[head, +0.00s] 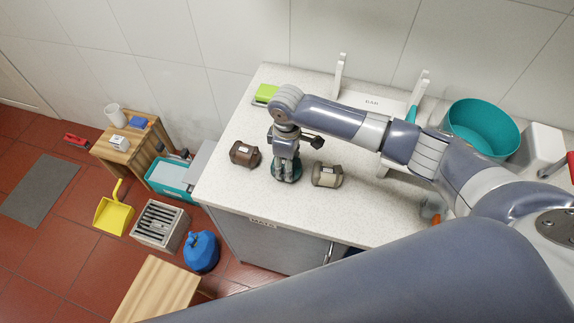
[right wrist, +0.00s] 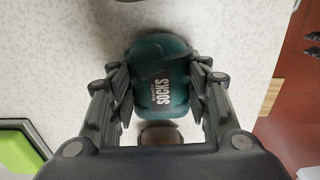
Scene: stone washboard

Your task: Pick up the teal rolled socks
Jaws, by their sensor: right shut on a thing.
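The teal rolled socks (right wrist: 158,62) fill the middle of the right wrist view, with white "SOCKS" lettering on top. They rest on or just above the speckled worktop; I cannot tell which. My right gripper (head: 286,172) points down over them in the head view, one finger on each side, shut on them. In that view the gripper hides most of the socks. A brown roll (head: 245,153) lies to the left of the gripper and a grey-brown roll (head: 327,175) to the right, both apart from it. My left gripper is not in view.
The speckled worktop (head: 225,188) has bare room at its front left. A green item (head: 265,93) lies at the back left edge. A teal basin (head: 482,128) stands at the back right.

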